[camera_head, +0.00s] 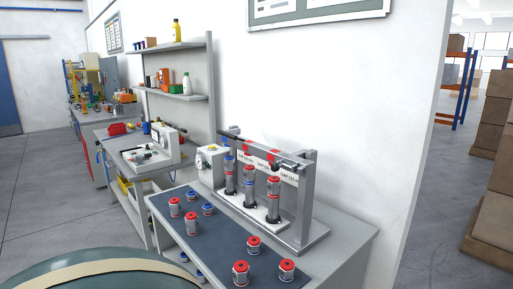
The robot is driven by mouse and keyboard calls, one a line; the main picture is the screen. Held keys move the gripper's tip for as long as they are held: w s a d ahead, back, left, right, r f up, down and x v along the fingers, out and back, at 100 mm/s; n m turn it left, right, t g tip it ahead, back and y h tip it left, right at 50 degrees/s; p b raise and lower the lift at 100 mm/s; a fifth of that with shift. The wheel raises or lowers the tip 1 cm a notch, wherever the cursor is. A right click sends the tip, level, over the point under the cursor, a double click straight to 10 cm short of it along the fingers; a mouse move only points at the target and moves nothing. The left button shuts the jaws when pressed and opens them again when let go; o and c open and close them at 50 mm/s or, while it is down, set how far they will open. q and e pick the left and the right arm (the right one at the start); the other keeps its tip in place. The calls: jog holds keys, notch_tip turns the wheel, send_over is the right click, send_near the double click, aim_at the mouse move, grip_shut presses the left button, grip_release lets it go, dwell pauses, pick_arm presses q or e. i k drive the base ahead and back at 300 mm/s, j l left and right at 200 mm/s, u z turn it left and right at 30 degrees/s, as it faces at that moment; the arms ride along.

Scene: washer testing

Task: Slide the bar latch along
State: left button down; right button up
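A grey test fixture (307,198) stands on the table at the right. Several upright cylinders with red or blue bands stand in a row in it, among them a red-topped one (273,200). Along its top is a crossbar with labels (289,177). A dark bar part (230,135) shows at the crossbar's left end, and another dark piece (289,166) lies near its right end. Which of these is the bar latch, and its exact position, I cannot tell at this size. Neither of my grippers is in view.
Several loose red- and blue-topped cylinders stand on the dark mat (215,253) in front of the fixture. A white gauge box (211,160) is at the fixture's left. A second bench (118,147) and a shelf rack (212,75) stand beyond. The wall is close behind.

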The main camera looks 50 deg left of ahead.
aim_at(275, 168)
jog(key=u, duration=1.85)
jog(key=i+l, duration=0.05)
